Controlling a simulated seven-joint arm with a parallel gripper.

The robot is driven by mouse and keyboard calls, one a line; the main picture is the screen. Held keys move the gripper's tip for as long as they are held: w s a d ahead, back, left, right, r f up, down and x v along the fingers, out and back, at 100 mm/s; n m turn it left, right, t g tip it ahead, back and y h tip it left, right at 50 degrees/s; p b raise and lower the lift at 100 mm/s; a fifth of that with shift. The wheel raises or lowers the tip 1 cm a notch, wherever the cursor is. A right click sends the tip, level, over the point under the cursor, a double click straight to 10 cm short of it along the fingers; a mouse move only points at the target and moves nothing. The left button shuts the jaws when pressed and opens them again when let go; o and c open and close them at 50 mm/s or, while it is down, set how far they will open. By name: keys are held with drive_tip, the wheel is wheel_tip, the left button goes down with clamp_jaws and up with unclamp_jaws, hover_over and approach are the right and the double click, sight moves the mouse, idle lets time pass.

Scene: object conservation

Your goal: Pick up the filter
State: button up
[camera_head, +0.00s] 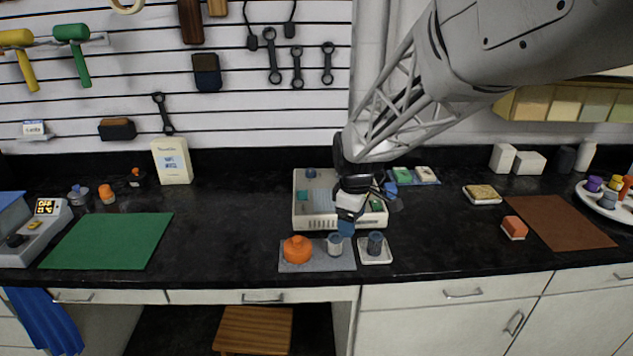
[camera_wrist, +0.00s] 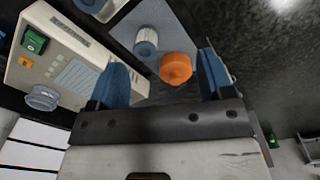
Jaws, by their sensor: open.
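A small pale cylinder with a blue-grey top, which looks like the filter (camera_head: 335,244), stands upright on a grey mat (camera_head: 315,265) beside an orange round pot (camera_head: 297,250). The filter (camera_wrist: 146,44) shows ribbed sides in the wrist view, next to the orange pot (camera_wrist: 175,68). A darker, similar cylinder (camera_head: 375,244) stands on a small white dish (camera_head: 376,258) to the right. My gripper (camera_head: 347,218) is above and behind the mat. In the wrist view my gripper (camera_wrist: 163,75) has its blue fingers wide apart with nothing held; filter and pot lie beyond them.
A white device (camera_head: 302,215) with a green button stands right behind the mat, close to my gripper. A green mat (camera_head: 110,240) lies left, a brown mat (camera_head: 560,222) right. Tools hang on the wall. Bare black counter lies between the green mat and the device.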

sight(336, 237)
drive_tip(key=w+a+f+n, duration=0.1)
drive_tip(key=w+f, duration=0.1)
drive_tip(key=w+f+n, duration=0.1)
drive_tip(key=w+f, duration=0.1)
drive_tip(key=w+a+f+n, duration=0.1)
drive_tip(key=w, duration=0.1)
drive_tip(key=shift+w+a+f+g, duration=0.3)
drive_tip(key=shift+f, duration=0.1)
drive_tip(key=shift+f, duration=0.1)
drive_tip(key=shift+f, duration=1.2)
drive_tip(key=shift+f, duration=0.1)
drive_tip(key=shift+s+a+f, duration=0.1)
drive_tip(key=shift+f, duration=1.15)
drive_tip(key=shift+s+a+f, duration=0.1)
drive_tip(key=shift+f, duration=1.15)
drive_tip(key=shift+c, duration=0.5)
